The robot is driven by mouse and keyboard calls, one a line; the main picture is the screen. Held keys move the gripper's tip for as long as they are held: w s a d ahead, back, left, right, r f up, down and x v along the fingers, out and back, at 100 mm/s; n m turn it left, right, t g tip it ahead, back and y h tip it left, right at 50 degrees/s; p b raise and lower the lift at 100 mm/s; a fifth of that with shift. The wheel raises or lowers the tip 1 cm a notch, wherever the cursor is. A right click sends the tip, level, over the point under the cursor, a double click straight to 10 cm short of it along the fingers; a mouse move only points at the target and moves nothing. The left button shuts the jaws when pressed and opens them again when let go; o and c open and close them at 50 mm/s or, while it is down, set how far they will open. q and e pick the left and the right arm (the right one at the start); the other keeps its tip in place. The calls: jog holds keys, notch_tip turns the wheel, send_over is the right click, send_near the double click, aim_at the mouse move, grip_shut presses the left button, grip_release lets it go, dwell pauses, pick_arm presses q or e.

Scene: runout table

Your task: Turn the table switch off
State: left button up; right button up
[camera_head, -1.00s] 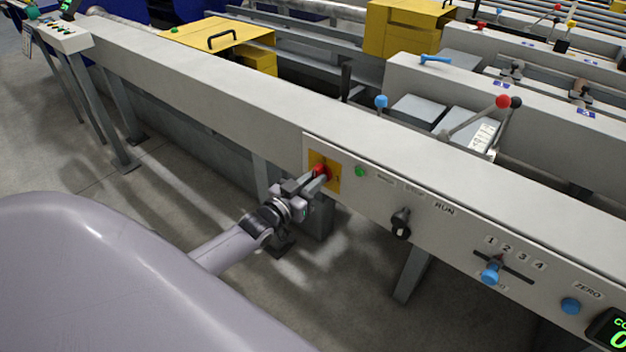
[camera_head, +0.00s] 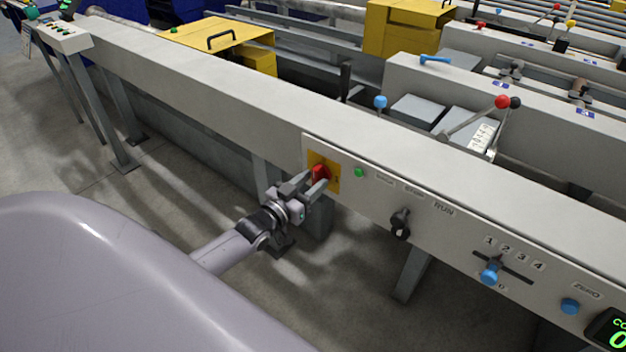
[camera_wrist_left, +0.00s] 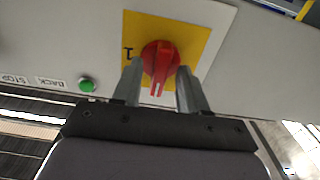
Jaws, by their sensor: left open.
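The table switch is a red rotary knob (camera_head: 320,174) on a yellow plate (camera_head: 332,184), set in the side panel of the long grey table. In the left wrist view the red knob (camera_wrist_left: 160,62) sits between the two fingers, with gaps on both sides. Its grip bar points toward the bottom of that picture, not at the "1" mark on the plate's left. My left gripper (camera_head: 308,190) is open, its fingertips close to the plate and either side of the knob. Any other mark on the plate is hidden. My right gripper is out of view.
A green button (camera_head: 360,172) is just right of the plate. A black selector (camera_head: 400,223), a blue-knobbed slider (camera_head: 490,272) and a blue button (camera_head: 570,306) are farther right. The grey table (camera_head: 215,98) runs above my arm. The floor below is open.

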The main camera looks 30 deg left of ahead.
pick_arm(q)
jog(key=s, duration=0.6)
jog(key=shift+a+p, duration=0.25)
jog(key=shift+p, duration=0.2)
jog(key=shift+r, duration=0.1)
jog(key=shift+d, duration=0.1)
jog(key=s+d+g+p, duration=0.3)
jog(key=s+d+p, duration=0.1)
jog(key=s+d, duration=0.3)
jog(key=s+d+m+g+h+p, duration=0.1)
jog(key=s+d+g+p, duration=0.3)
jog(key=s+d, duration=0.3)
jog(key=s+p, duration=0.1)
jog(key=s, duration=0.4)
jog(key=shift+s+d+r+m+g, duration=0.25)
jog(key=shift+d+r+m+g, duration=0.05)
jog(key=shift+d, duration=0.05)
jog(key=shift+w+d, duration=0.1)
